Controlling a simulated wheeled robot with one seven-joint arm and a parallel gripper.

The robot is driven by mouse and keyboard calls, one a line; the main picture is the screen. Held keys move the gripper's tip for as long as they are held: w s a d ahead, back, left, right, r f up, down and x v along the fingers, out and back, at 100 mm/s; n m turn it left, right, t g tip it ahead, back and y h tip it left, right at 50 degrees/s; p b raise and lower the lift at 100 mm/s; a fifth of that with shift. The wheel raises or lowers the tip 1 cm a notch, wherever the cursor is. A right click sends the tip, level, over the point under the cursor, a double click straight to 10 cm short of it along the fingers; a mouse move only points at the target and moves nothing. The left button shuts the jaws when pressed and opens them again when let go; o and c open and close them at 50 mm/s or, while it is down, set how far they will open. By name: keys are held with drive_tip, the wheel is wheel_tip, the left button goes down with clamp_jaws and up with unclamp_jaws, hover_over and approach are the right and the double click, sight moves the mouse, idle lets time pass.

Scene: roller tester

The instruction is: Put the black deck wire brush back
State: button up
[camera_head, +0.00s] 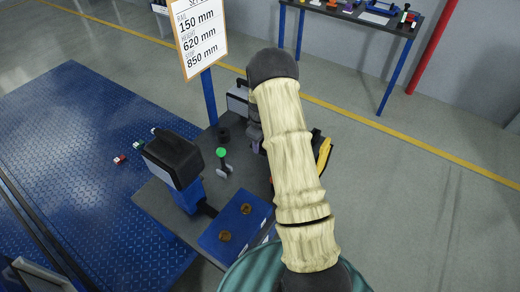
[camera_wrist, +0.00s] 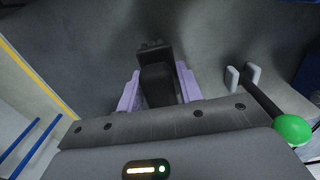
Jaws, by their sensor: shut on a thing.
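The black brush (camera_wrist: 156,82) shows in the wrist view between the two pale purple fingers of my gripper (camera_wrist: 158,88), which is shut on it. Its bristles cannot be made out. A grey surface lies beyond the brush; whether the brush touches it, I cannot tell. In the head view my gripper (camera_head: 256,138) is partly hidden by my pale-sleeved arm, over the dark grey bench (camera_head: 162,205). The brush cannot be picked out there.
A green-knobbed lever (camera_head: 222,160) stands left of my gripper; it is close at right in the wrist view (camera_wrist: 292,129). A blue-black device (camera_head: 175,160), a blue box (camera_head: 236,226), a yellow item (camera_head: 324,153) and a sign post (camera_head: 209,97) stand around.

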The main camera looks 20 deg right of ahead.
drive_tip(key=shift+f+p, duration=0.3)
drive_tip(key=shift+f, duration=1.5)
drive_tip(key=shift+f, duration=0.2)
drive_tip(key=o, duration=1)
drive_tip(key=shift+o, duration=0.2)
drive_tip(key=shift+r, duration=0.1)
wheel_tip(320, 180, up, 12)
drive_tip(key=shift+f+b, duration=0.25)
drive_tip(key=shift+b, duration=0.9)
drive_tip(key=shift+r, duration=0.35)
